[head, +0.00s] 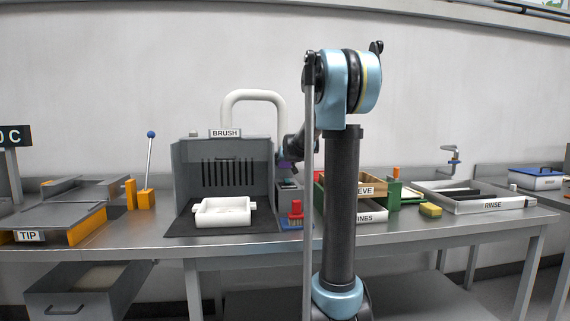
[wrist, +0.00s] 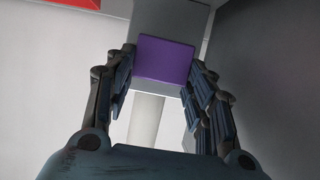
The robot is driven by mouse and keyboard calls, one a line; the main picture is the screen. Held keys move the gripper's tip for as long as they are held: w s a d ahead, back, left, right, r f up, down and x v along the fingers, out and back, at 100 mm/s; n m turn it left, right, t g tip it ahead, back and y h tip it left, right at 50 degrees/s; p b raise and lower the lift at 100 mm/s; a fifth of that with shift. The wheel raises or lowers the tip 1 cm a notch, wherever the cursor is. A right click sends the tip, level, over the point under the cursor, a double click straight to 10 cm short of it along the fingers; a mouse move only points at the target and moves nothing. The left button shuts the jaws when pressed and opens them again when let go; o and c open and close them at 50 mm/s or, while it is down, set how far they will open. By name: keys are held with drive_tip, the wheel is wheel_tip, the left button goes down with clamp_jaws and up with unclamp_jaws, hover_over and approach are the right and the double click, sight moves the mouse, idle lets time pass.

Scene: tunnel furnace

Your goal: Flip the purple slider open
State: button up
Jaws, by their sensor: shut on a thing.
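The purple slider (wrist: 165,59) is a flat, box-like block in the upper middle of the wrist view. It sits at the end of a grey housing (wrist: 172,22). My gripper (wrist: 161,68) is shut on the slider, with one dark finger on each side of it. In the head view, my gripper (head: 288,156) is beside the right wall of the grey brush booth, mostly hidden by the booth and my arm.
The grey brush booth (head: 188,180) holds a white tray (head: 222,213). A white pipe (head: 254,95) arches over it. A red-handled brush (head: 295,211) stands in front, a wooden sieve box (head: 371,187) to the right. The rinse tray (head: 490,207) is farther right.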

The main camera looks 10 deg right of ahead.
drive_tip(key=shift+s+f, duration=0.1)
drive_tip(key=shift+s, duration=3.05)
drive_tip(key=o, duration=1.5)
drive_tip(key=shift+s, duration=0.1)
drive_tip(key=shift+v, duration=5.9)
